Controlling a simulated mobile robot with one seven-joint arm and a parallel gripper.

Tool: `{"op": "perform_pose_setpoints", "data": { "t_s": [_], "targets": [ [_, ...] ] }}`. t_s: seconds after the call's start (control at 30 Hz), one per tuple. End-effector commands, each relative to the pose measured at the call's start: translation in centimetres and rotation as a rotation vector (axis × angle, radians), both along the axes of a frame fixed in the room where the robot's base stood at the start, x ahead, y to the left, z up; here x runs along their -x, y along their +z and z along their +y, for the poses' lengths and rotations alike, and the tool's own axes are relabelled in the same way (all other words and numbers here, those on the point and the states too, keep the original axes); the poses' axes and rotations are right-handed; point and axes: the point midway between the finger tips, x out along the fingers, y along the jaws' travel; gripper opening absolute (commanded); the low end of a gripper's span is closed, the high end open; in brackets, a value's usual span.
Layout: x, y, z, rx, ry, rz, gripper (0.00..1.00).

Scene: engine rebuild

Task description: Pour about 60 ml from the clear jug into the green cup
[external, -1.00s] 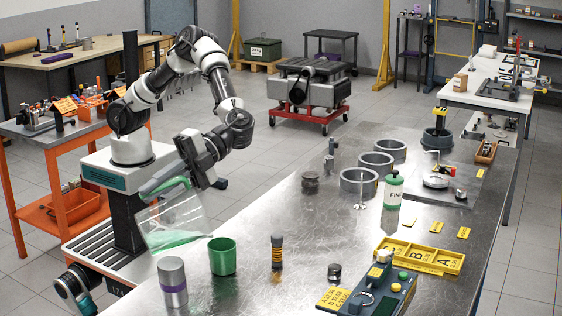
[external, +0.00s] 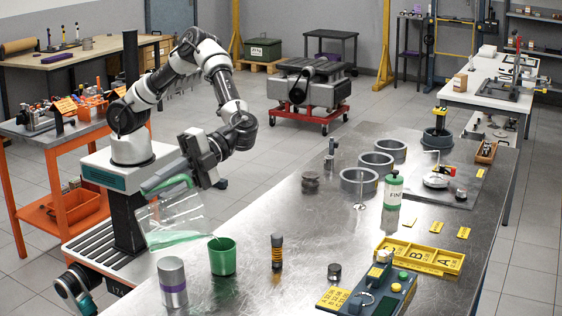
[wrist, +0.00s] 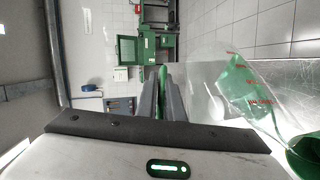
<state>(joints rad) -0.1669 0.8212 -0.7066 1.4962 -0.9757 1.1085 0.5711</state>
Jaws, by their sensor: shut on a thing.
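The clear jug (external: 172,213) with a green handle is held tilted left of and just above the green cup (external: 222,260). Green liquid lies along its lower side and reaches towards the spout. The spout is close to the cup's rim; I cannot clearly tell whether a stream is falling. My gripper (external: 176,180) is shut on the jug's handle. In the wrist view, the fingers (wrist: 163,98) clasp the green handle, and the clear jug (wrist: 205,75) with red markings leans right. The green cup (wrist: 306,158) shows at the lower right corner. The cup stands upright on the metal bench.
A small dark cylinder (external: 334,272) and yellow lettered tray (external: 420,258) lie further right. The bench (external: 290,215) behind the cup is clear.

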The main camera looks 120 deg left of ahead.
Motion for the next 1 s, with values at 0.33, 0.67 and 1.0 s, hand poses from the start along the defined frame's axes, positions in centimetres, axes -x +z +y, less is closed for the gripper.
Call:
{"op": "perform_pose_setpoints", "data": {
  "t_s": [0.33,0.67,1.0],
  "targets": [
    [-0.18,0.22,0.18,0.011,0.001,0.007,0.0],
    [-0.33,0.33,0.37,0.02,0.001,0.015,0.0],
    [-0.31,0.48,0.34,0.03,0.0,0.023,0.0]
  ]
}}
